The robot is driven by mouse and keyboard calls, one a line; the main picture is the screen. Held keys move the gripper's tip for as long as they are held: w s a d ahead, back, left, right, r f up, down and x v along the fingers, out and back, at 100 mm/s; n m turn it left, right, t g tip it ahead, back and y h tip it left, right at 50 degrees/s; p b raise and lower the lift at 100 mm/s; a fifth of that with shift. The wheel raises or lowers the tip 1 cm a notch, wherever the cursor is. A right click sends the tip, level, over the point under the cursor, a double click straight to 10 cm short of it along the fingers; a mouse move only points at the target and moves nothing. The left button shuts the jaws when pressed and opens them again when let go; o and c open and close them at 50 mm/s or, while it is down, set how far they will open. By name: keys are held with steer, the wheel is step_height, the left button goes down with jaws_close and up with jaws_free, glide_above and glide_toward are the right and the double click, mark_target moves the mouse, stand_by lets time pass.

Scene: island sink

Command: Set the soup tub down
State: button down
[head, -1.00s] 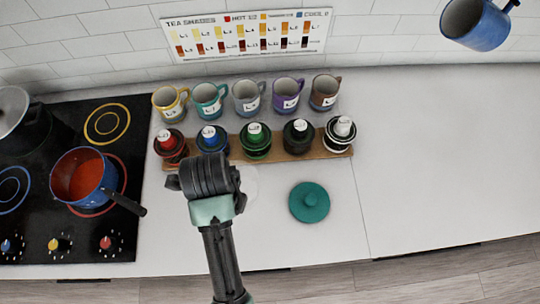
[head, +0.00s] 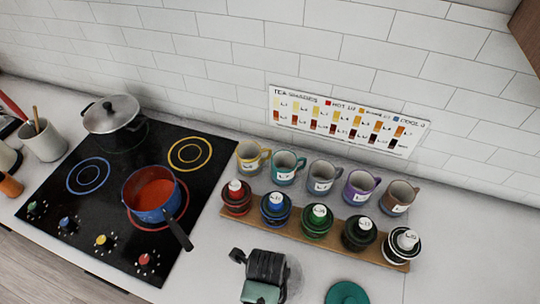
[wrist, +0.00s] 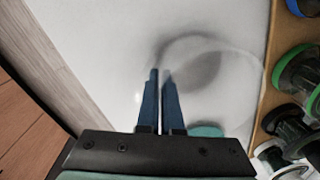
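The soup tub is a clear, faint round tub (wrist: 225,85) in the wrist view. Its near-side wall passes at the fingertips of my gripper (wrist: 160,75), whose two blue fingers are close together and appear shut on that wall. In the head view my gripper (head: 264,268) is over the front of the white counter, and the tub is only a pale patch (head: 294,274) beside it, mostly hidden. A dark shadow shows through the tub; I cannot tell whether its base touches the counter. A teal round lid (head: 347,294) lies on the counter to the right.
A wooden rack (head: 330,238) with several lidded jars stands behind my gripper, with a row of mugs (head: 322,178) behind it. The black stove (head: 110,215) to the left holds a blue pot of red soup (head: 153,194) and a lidded pot (head: 114,120). Counter right of the rack is clear.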

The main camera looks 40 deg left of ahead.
steer(key=shift+f, duration=0.15)
steer(key=c, duration=1.1)
jaws_free()
steer(key=r, duration=1.2)
steer(key=shift+s+r+b, duration=0.2)
steer(key=shift+s+b, duration=0.1)
steer(key=shift+b, duration=0.1)
